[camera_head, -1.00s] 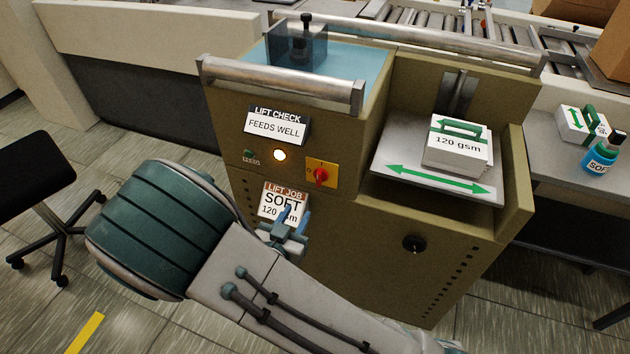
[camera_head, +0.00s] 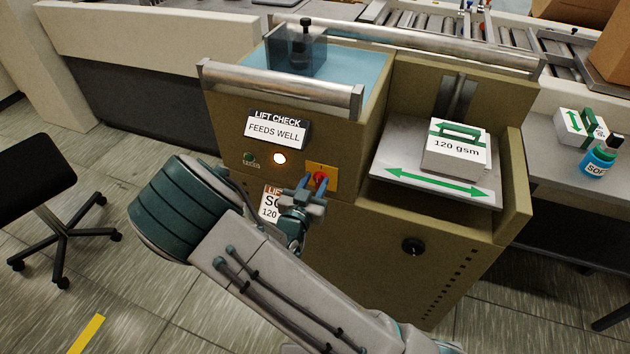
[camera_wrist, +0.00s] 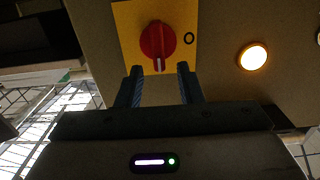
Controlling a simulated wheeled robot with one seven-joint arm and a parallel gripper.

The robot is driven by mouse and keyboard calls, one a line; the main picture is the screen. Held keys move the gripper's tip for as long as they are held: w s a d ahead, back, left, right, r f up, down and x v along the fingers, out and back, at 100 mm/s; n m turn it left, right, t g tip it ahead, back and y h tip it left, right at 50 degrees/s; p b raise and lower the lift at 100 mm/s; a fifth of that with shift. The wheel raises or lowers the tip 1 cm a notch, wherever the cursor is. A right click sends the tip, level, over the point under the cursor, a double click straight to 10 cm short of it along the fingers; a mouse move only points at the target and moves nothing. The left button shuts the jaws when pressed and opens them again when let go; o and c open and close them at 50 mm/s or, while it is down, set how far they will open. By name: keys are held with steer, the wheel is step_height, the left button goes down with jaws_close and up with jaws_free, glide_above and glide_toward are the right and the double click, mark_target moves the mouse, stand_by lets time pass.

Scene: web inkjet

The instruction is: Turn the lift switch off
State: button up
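The lift switch (camera_head: 320,177) is a red rotary knob on a yellow plate (camera_head: 331,168) on the front of the olive machine. In the wrist view the knob (camera_wrist: 157,40) has a white pointer mark aimed at the picture's bottom, away from the "O" printed at its right. My gripper (camera_head: 314,184) is in front of the plate and partly hides the knob in the head view. In the wrist view its two blue fingers (camera_wrist: 159,70) are apart, with tips just below the knob, one to each side. I cannot tell whether they touch it.
A round lamp (camera_head: 279,158) glows left of the switch, beside a small green button (camera_head: 249,158). Above, a sign (camera_head: 276,130) reads "LIFT CHECK FEEDS WELL". A job card (camera_head: 270,204) is partly behind my gripper. A paper stack (camera_head: 455,155) marked "120 gsm" lies on the right-hand platform.

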steer(key=shift+w+d, duration=0.15)
steer(key=shift+w, duration=0.2)
jaws_close()
